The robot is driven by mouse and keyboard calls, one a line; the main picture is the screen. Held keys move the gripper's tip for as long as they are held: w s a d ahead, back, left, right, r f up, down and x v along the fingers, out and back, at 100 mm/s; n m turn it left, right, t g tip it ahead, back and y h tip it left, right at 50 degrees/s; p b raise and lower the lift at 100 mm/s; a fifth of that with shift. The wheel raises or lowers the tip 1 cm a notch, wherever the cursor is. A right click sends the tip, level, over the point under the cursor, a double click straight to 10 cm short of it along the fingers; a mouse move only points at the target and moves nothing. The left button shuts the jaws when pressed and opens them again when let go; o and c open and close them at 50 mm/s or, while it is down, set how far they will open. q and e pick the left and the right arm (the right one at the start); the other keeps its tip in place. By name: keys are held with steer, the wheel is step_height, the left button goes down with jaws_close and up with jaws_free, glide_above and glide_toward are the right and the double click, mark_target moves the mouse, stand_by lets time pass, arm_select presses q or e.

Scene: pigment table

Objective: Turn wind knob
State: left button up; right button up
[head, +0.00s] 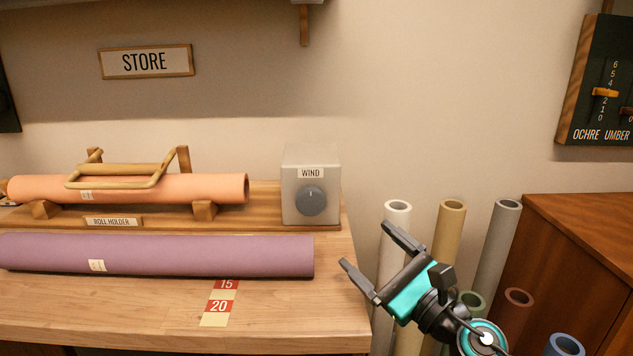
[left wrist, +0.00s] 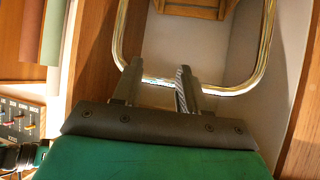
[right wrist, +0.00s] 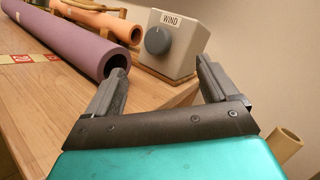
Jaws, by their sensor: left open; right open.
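The wind knob (head: 311,201) is a round grey dial on the front of a pale box (head: 329,170) labelled WIND. The box stands at the back right end of the table. The knob also shows in the right wrist view (right wrist: 158,41), ahead of my fingers and a little left of centre. My right gripper (head: 366,259) is open and empty, in front of and to the right of the box, apart from it. My left gripper (left wrist: 154,80) shows only in the left wrist view, open, with a metal bar loop beyond its fingers.
An orange roll (head: 205,188) lies on the roll holder (head: 150,220) left of the box. A purple roll (head: 160,256) lies along the table (head: 290,318) in front. Several upright tubes (head: 450,225) and a wooden cabinet (head: 590,225) stand at the right.

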mark_target(316, 204)
steer(key=w+a+n+g, duration=0.1)
steer(key=w+a+n, duration=0.1)
steer(key=w+n, duration=0.2)
steer(key=w+a+r+n+g+p, duration=0.1)
steer(key=w+a+n, duration=0.2)
steer(key=n, duration=0.2)
steer(key=w+a+r+n+g, duration=0.1)
steer(key=w+a+n, duration=0.2)
steer(key=w+n, duration=0.1)
steer(key=shift+w+n+g+y, duration=0.3)
steer(key=shift+n+g, duration=0.1)
steer(key=shift+n, duration=0.1)
steer(key=shift+w+a+r, duration=0.1)
steer(key=shift+w+a, duration=0.35)
steer(key=shift+w, duration=0.05)
